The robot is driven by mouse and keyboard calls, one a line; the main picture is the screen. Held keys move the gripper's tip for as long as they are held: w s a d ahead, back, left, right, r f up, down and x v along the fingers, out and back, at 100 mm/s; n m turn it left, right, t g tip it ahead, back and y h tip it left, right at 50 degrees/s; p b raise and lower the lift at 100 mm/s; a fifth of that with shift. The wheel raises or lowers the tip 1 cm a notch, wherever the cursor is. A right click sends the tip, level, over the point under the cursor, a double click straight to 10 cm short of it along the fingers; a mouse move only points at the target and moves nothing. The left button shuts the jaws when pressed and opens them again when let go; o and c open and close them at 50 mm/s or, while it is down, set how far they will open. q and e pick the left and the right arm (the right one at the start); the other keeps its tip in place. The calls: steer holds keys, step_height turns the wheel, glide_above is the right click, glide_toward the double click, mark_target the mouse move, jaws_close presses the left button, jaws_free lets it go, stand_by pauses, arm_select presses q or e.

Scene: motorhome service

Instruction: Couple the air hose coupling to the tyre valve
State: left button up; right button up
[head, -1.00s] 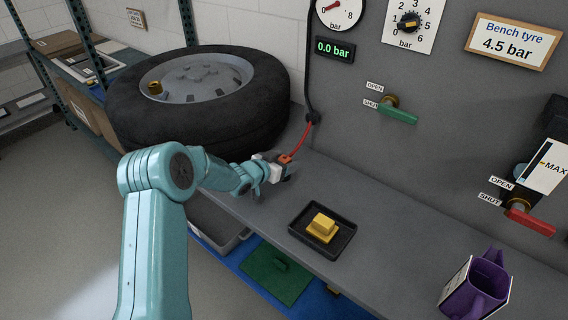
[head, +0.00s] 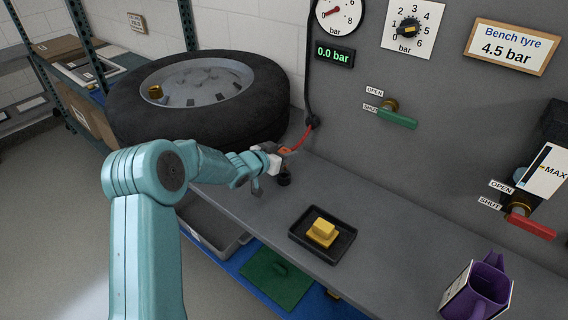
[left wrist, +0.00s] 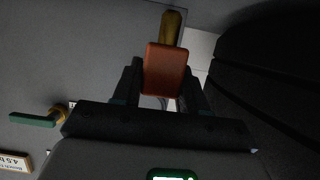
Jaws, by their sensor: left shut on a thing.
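My left gripper (head: 281,155) is shut on the orange air hose coupling (head: 287,150), above the bench near the back panel. In the left wrist view the orange coupling (left wrist: 166,70) sits between the fingers, with a brass end (left wrist: 172,28) pointing away from the gripper. The bench tyre (head: 200,125) lies flat to the left of the gripper. A brass fitting (head: 155,91), which looks like its valve, stands on the near-left rim, well apart from the coupling. My right gripper is out of view.
A black tray (head: 345,245) with a yellow block is to the right. Panel valves with green (head: 398,118) and red (head: 531,224) handles and a purple holder (head: 482,290) are farther right.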

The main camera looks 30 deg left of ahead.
mark_target(284, 151)
arm_select(q)
step_height(284, 151, up, 15)
steer(key=p, duration=0.5)
steer(key=shift+r, duration=0.2)
